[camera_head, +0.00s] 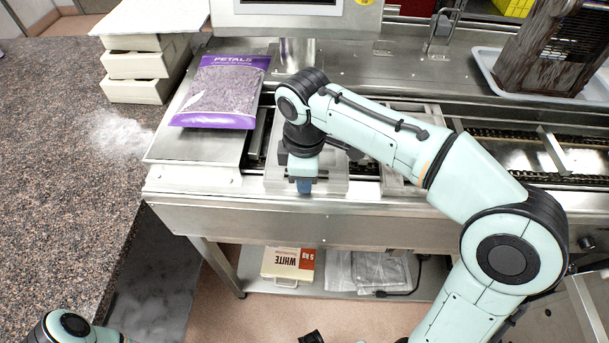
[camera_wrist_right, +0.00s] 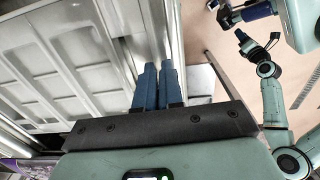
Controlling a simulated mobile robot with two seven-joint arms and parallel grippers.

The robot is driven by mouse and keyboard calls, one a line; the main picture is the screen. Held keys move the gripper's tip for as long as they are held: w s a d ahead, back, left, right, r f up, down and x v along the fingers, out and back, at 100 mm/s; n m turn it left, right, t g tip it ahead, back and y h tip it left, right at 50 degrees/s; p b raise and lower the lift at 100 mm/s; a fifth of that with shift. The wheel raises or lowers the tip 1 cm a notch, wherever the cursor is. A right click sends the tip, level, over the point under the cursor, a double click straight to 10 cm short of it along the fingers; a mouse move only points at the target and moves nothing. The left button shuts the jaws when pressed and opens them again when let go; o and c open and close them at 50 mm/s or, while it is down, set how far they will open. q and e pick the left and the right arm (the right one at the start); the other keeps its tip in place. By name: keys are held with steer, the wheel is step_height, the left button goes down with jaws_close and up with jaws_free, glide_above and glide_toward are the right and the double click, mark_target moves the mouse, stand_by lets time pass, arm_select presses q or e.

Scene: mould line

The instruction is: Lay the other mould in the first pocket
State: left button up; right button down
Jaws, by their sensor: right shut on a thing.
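My right gripper (camera_head: 304,184) points down over the line, at the front edge of a clear, pale mould (camera_head: 333,183). Its blue fingers are close together, shut on the mould's edge; the arm hides part of the mould. In the right wrist view the fingers (camera_wrist_right: 158,85) also show nearly together, beside a whitish tray-like surface (camera_wrist_right: 60,75) with several recesses. A second pale, framed shape (camera_head: 395,180) lies just right in the head view, partly behind my arm. I cannot tell the pocket borders. My left arm shows only in part, and its fingers are not clear.
A purple bag of petals (camera_head: 222,90) lies on the steel plate left of the gripper. A chain conveyor (camera_head: 520,140) runs right. A tray (camera_head: 490,62) with a dark block stands back right.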

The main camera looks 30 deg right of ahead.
steer(key=c, duration=1.2)
jaws_free()
steer(key=shift+r, duration=0.1)
